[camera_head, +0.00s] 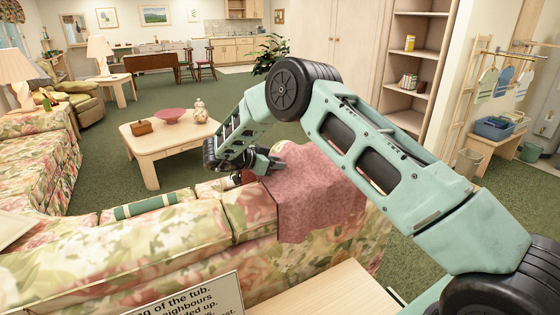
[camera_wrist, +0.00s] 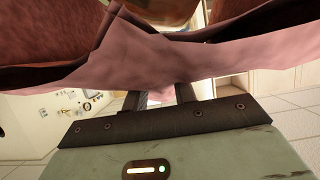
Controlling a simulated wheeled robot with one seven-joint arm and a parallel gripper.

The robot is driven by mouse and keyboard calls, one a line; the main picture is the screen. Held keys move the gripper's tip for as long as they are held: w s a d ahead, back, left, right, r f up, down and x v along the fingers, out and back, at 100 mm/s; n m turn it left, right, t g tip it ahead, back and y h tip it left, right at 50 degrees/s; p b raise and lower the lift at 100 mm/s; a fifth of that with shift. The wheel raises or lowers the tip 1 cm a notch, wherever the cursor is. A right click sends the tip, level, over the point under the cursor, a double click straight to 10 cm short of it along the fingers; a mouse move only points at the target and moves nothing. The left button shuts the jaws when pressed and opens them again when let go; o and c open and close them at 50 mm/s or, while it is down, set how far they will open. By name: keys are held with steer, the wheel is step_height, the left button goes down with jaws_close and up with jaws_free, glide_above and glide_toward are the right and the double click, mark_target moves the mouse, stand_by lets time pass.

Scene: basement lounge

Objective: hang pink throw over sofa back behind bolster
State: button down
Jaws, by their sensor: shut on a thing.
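The pink throw (camera_head: 312,190) is draped over the right end of the floral sofa's back (camera_head: 140,262), its near side hanging down the outside. It fills the upper part of the wrist view (camera_wrist: 200,65), with folds and dark gaps. My gripper (camera_head: 264,164) is at the throw's far left edge, just above the sofa back. In the wrist view my gripper's fingers (camera_wrist: 162,97) are shut on the throw's edge. The green bolster (camera_head: 146,206) with pale bands lies along the left part of the sofa, partly hidden by the back, well left of the throw.
A wooden coffee table (camera_head: 160,148) stands beyond the sofa with a pink bowl (camera_head: 171,116), a brown box (camera_head: 141,128) and a jar (camera_head: 200,111). A printed sign (camera_head: 190,300) and a pale wood surface (camera_head: 318,291) are close in front. My arm crosses the right side.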

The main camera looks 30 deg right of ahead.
steer(key=shift+f+b, duration=2.45)
steer(key=shift+f, duration=1.3)
steer(key=c, duration=1)
jaws_free()
steer(key=shift+c, duration=0.2)
steer(key=b+v, duration=0.2)
steer(key=v, duration=1.5)
steer(key=shift+a, duration=0.25)
